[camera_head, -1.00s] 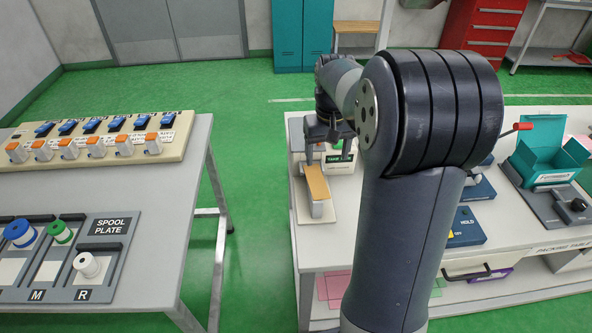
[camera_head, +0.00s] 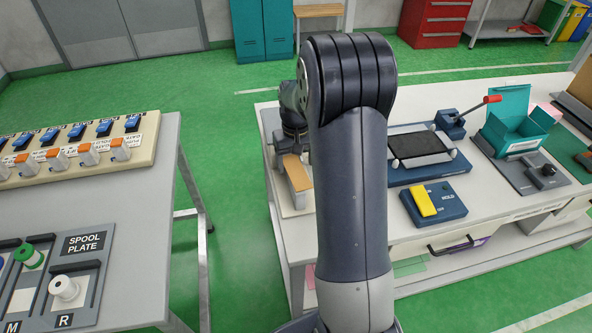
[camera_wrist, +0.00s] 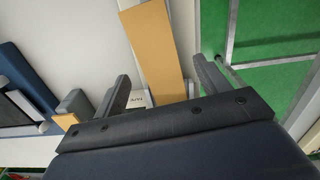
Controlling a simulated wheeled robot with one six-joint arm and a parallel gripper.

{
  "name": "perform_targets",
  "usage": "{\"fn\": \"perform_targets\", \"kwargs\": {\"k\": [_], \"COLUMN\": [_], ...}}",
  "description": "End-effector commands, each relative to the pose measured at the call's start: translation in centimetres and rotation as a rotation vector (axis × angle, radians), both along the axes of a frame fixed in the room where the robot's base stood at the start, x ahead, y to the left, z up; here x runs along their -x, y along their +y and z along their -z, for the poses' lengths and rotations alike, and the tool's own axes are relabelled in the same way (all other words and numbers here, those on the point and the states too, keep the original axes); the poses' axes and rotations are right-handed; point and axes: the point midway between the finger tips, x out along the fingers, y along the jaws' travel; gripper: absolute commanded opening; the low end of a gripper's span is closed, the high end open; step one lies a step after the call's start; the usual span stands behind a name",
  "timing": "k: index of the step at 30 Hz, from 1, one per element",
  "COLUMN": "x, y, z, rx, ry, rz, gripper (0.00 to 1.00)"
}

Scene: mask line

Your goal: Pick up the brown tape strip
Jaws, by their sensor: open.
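The brown tape strip (camera_head: 298,174) lies lengthwise on top of a narrow light stand at the left end of the white packing table. In the wrist view the strip (camera_wrist: 157,42) runs up the picture from between my fingers, a long flat tan bar. My gripper (camera_wrist: 161,68) is open, with one finger on each side of the strip and apart from it in the picture. Its exact height over the strip is hard to tell. In the head view my gripper (camera_head: 292,146) is at the far end of the strip, partly hidden by my arm.
Right of the strip stand a blue unit with a black panel (camera_head: 420,147), a blue box with a yellow block (camera_head: 424,202) and an open teal box (camera_head: 515,128). The spool plate table (camera_head: 140,220) is at left, across a green floor gap.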

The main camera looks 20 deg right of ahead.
Motion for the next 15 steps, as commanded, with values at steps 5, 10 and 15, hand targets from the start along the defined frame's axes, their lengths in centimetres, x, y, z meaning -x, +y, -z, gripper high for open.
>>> {"fn": "perform_targets", "kwargs": {"k": [5, 10, 15], "x": [0.0, -0.02, -0.02], "y": [-0.04, -0.04, -0.03], "z": [1.54, 1.63, 1.61], "rx": [0.0, 0.0, 0.0], "ry": [0.0, -0.001, -0.001], "rz": [0.0, 0.0, 0.0], "gripper": [0.71, 0.71, 0.61]}}
